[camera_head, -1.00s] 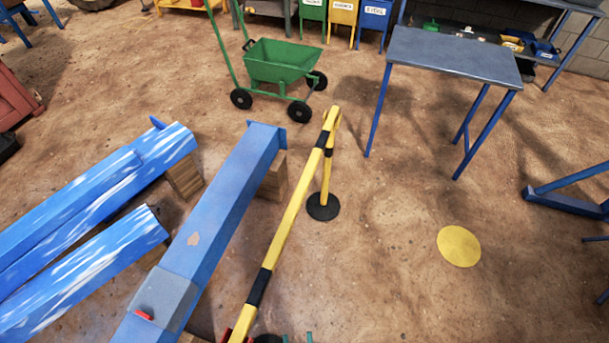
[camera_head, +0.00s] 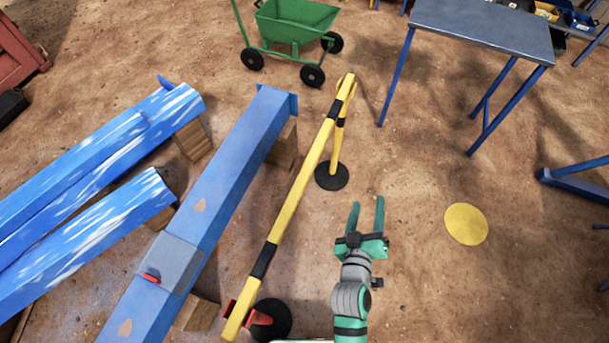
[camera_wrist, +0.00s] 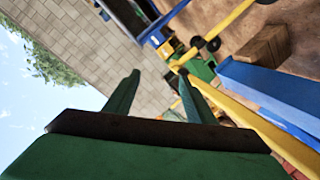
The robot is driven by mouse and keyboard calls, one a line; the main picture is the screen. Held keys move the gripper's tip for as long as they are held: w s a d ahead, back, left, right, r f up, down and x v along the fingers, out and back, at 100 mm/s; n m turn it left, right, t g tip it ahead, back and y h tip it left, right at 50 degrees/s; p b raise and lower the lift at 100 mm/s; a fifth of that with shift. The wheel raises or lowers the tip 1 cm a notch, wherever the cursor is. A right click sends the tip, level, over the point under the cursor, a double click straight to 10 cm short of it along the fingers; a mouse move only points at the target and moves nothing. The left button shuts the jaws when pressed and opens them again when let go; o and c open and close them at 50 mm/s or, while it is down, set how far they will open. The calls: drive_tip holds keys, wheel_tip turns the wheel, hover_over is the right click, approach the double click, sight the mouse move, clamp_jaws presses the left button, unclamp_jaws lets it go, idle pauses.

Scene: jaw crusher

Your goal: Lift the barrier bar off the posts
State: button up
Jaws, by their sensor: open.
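The yellow barrier bar (camera_head: 290,210) with black bands rests across two posts. The far post (camera_head: 336,158) is yellow on a round black base. The near post has a black base (camera_head: 273,319) and a red part (camera_head: 240,309) at the bar's near end. My gripper (camera_head: 367,215) is open and empty, to the right of the bar and apart from it, fingers pointing away from me. In the wrist view the open fingers (camera_wrist: 157,95) show, with the yellow bar (camera_wrist: 235,107) to the right.
A long blue beam (camera_head: 222,178) on wooden blocks lies left of the bar, with more blue beams (camera_head: 95,195) beyond. A green cart (camera_head: 295,25) and a blue-legged table (camera_head: 480,30) stand at the back. A yellow disc (camera_head: 466,224) lies on open ground at right.

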drive_tip(key=w+d+r+m+g+h, duration=0.35)
drive_tip(key=w+d, duration=0.25)
drive_tip(key=w, duration=0.2)
drive_tip(key=w+d+r+m+g+h, duration=0.3)
drive_tip(key=w+d+r+m, duration=0.15)
drive_tip(key=w+d, duration=0.2)
drive_tip(key=m+g+y, duration=0.1)
drive_tip(key=g+y, duration=0.7)
drive_tip(key=y, duration=0.3)
hover_over(304, 173)
wheel_tip(304, 173, down, 8)
drive_tip(key=shift+a+f, duration=0.15)
drive_tip(key=shift+f, duration=0.05)
drive_tip(key=shift+d+f, duration=0.15)
drive_tip(key=shift+f, duration=1.4)
drive_tip(key=shift+d+f, duration=0.1)
drive_tip(key=shift+f, duration=1.45)
drive_tip(key=c, duration=1.2)
clamp_jaws()
